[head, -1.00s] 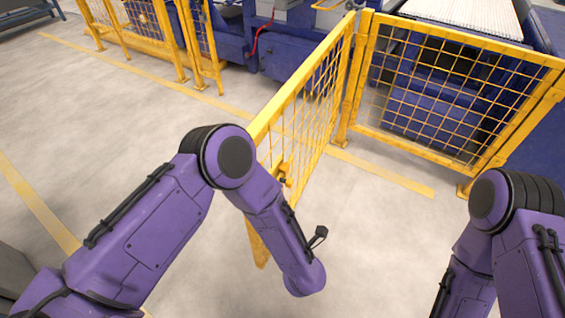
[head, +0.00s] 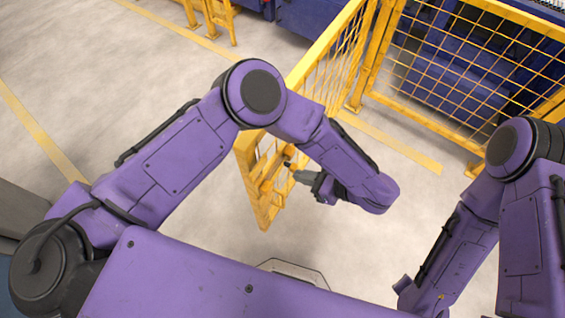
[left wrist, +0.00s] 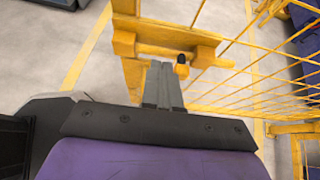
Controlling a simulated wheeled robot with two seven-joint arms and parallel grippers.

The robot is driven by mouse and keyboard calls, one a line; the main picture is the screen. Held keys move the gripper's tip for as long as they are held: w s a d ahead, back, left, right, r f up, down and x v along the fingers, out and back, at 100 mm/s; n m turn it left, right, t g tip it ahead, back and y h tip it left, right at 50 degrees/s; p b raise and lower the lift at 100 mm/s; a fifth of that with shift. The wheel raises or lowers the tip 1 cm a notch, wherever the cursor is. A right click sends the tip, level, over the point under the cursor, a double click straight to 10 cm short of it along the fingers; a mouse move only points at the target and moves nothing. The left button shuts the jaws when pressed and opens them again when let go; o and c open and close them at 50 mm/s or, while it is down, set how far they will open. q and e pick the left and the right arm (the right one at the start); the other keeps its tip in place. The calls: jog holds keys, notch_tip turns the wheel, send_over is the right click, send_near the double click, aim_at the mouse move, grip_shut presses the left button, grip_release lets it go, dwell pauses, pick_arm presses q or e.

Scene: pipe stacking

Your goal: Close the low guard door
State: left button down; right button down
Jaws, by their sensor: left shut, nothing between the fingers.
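The low guard door (head: 325,46) is a yellow frame with wire mesh. It stands open, swung out from the fence toward me, with its free end nearest me. My left gripper (head: 291,171) is shut and empty beside that free end. In the left wrist view my shut fingers (left wrist: 161,68) point at the door's yellow end frame (left wrist: 127,75) and a crossbar, just next to a black-tipped yellow latch piece (left wrist: 181,66). I cannot tell whether they touch. My left arm hides part of the door. My right gripper is out of view.
A fixed yellow mesh panel (head: 470,70) stands at the right in front of blue machinery (head: 445,50). More yellow fence (head: 216,18) is at the back left. The grey floor (head: 120,75) at the left is clear, with yellow lines.

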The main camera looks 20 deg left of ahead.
aim_at(272, 166)
pick_arm(q)
jog(key=a, duration=0.2)
jog(key=a+p, duration=0.1)
jog(key=w+a+f, duration=0.1)
jog(key=a, duration=0.1)
jog(key=shift+w+a+p, duration=0.1)
jog(key=shift+a+p, duration=0.2)
jog(key=shift+w+a+f, duration=0.1)
jog(key=shift+a+f, duration=0.1)
jog(key=shift+a, duration=0.1)
